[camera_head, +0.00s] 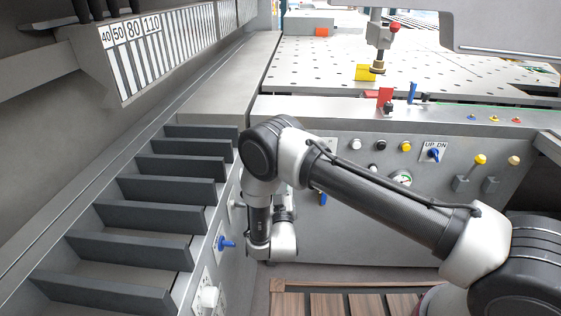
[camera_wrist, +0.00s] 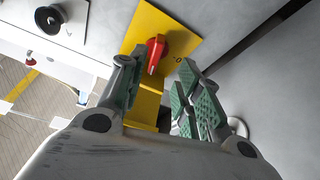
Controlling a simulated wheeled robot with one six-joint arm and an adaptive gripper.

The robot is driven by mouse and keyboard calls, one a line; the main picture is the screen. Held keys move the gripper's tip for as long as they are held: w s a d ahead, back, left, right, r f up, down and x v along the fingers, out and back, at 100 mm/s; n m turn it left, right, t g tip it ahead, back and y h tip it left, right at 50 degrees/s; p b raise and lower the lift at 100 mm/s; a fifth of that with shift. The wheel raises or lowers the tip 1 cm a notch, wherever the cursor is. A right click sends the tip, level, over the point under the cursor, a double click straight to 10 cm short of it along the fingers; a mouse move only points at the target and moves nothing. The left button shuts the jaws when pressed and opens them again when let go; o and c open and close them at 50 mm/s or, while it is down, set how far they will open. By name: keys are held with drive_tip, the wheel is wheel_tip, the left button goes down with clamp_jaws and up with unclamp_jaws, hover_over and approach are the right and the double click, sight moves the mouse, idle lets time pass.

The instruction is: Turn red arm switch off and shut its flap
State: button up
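In the head view a red upright flap (camera_head: 385,96) stands on the console's top ledge, with a small dark switch (camera_head: 388,109) at its foot. The switch's lever position is too small to tell. In the wrist view a red rotary knob (camera_wrist: 156,54) sits on a yellow plate (camera_wrist: 165,27) marked 0, with a yellow block (camera_wrist: 143,112) below it. My gripper (camera_wrist: 161,57) is open and empty, its green-padded fingers on either side of the knob in the picture. I cannot tell whether they touch it. In the head view my arm hides most of the gripper, well below and left of the red flap.
A blue upright flap (camera_head: 412,91) stands just right of the red one. The console front (camera_head: 350,240) carries buttons, an UP DN blue switch (camera_head: 434,154) and two yellow-topped levers. Dark slats (camera_head: 130,245) lie left of my arm. A perforated table (camera_head: 330,60) lies behind.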

drive_tip(key=r+x, duration=0.1)
drive_tip(key=x, duration=0.6)
drive_tip(key=shift+t, duration=0.3)
drive_tip(key=shift+d, duration=0.1)
clamp_jaws()
